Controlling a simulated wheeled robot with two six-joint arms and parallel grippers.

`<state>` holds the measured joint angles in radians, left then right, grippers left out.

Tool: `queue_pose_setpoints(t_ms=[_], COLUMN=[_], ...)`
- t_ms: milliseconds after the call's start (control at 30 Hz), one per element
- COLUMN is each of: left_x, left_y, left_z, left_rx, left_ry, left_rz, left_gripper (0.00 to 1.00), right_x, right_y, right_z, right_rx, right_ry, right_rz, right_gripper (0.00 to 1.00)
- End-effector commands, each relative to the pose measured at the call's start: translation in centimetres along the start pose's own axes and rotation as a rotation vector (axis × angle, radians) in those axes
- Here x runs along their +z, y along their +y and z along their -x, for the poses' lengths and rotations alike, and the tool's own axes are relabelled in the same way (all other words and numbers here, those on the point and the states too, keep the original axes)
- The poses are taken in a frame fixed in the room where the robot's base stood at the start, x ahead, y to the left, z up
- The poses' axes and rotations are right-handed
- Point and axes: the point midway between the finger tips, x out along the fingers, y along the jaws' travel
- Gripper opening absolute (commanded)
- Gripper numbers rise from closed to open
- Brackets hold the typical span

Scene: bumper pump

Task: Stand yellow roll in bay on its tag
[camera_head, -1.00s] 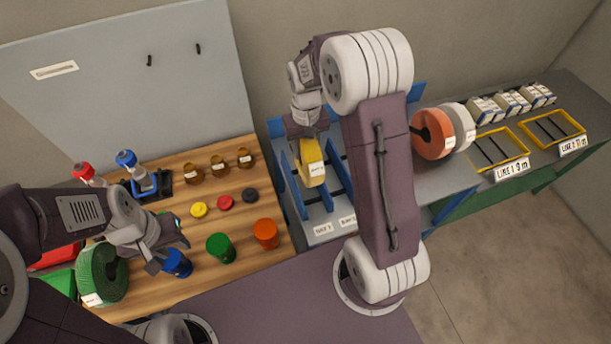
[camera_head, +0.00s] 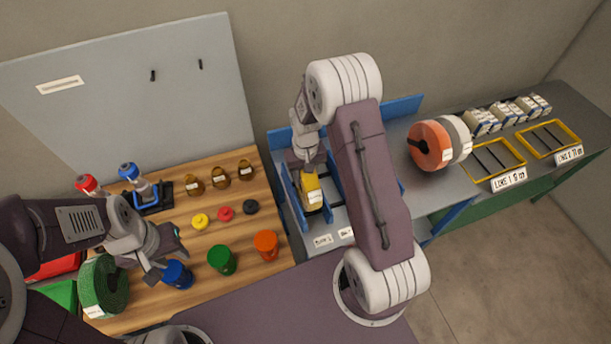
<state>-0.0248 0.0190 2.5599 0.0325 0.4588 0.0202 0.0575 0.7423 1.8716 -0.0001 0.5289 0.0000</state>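The yellow roll (camera_head: 311,190) is between blue dividers of the rack (camera_head: 334,212) on the grey bench, with a white label facing the front. My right gripper (camera_head: 308,172) reaches down from above and is shut on the roll's top; its fingertips are partly hidden. I cannot tell whether the roll touches the bay floor. White tags (camera_head: 323,240) lie along the rack's front, too small to read. My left gripper (camera_head: 168,254) is open and empty above the wooden board, close to a blue pot (camera_head: 177,275).
An orange roll (camera_head: 430,146) and a white roll (camera_head: 459,138) stand right of my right arm. Yellow-framed trays (camera_head: 493,160) and small boxes are further right. The wooden board (camera_head: 215,290) holds a green roll (camera_head: 103,287), pots, caps and brown bottles.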

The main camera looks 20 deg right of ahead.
Motion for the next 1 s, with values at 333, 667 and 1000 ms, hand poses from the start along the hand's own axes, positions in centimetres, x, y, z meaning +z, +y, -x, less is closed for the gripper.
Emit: queue_pose_setpoints(t_ms=[333, 667, 1000], left_x=[0.0, 0.1, 0.3], left_y=[0.0, 0.0, -0.1], left_z=[-0.1, -1.0, -2.4], left_rx=[0.0, 0.0, 0.0], left_ry=[0.0, 0.0, 0.0], left_rz=[0.0, 0.0, 0.0], left_gripper=[0.36, 0.36, 0.36], right_x=[0.0, -0.2, -0.1], right_y=[0.0, 0.0, 0.0], right_z=[-0.1, 2.9, 10.2], right_rx=[0.0, 0.0, 0.0], right_ry=[0.0, 0.006, 0.004], right_rz=[0.0, 0.0, 0.0], right_gripper=[0.62, 0.62, 0.62])
